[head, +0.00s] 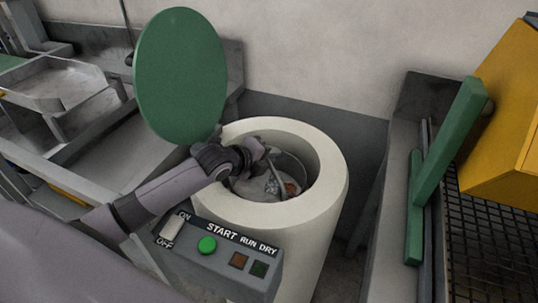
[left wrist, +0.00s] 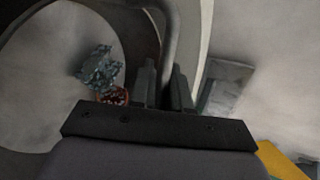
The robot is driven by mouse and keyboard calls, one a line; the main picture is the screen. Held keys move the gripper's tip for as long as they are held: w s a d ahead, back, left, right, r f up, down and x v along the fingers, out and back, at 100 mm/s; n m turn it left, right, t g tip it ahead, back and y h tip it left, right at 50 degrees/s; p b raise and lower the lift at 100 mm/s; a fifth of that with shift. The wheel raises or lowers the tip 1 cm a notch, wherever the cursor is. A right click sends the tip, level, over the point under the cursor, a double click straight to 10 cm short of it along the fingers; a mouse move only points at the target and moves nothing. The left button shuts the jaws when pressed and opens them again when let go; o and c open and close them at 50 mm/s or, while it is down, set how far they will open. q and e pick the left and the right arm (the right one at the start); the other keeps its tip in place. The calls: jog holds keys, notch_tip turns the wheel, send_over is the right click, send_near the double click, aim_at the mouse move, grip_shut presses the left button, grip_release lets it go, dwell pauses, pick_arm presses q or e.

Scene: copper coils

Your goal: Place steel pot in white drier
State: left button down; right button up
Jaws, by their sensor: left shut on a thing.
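The white drier (head: 330,185) stands in the middle of the head view with its round top open. Its green lid (head: 180,75) is raised at the back left. The steel pot (head: 295,168) is within the drier's opening, with a bluish-grey lump and a reddish piece inside it. My left gripper (head: 265,158) reaches over the drier's left rim. In the left wrist view, its fingers (left wrist: 163,88) are shut on the pot's curved grey handle (left wrist: 172,35), beside the pot's round mouth. Whether the pot touches the drier's floor is hidden. My right gripper is not in view.
A control box (head: 225,255) with a green button and switch sits at the drier's front. Metal trays and a bench (head: 70,85) stand left. A green post (head: 445,160), yellow box (head: 505,110) and dark grating (head: 475,235) are right. A wall stands behind.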

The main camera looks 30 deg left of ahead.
pick_arm(q)
jog(key=shift+f, duration=0.45)
jog(key=c, duration=1.1)
grip_release()
jog(key=shift+r, duration=0.4)
jog(key=shift+s+a+r, duration=0.1)
jog(key=shift+s+r, duration=0.1)
jog(key=shift+r, duration=0.1)
jog(key=v, duration=1.1)
jog(key=shift+s+p, duration=0.25)
jog(key=shift+p, duration=0.2)
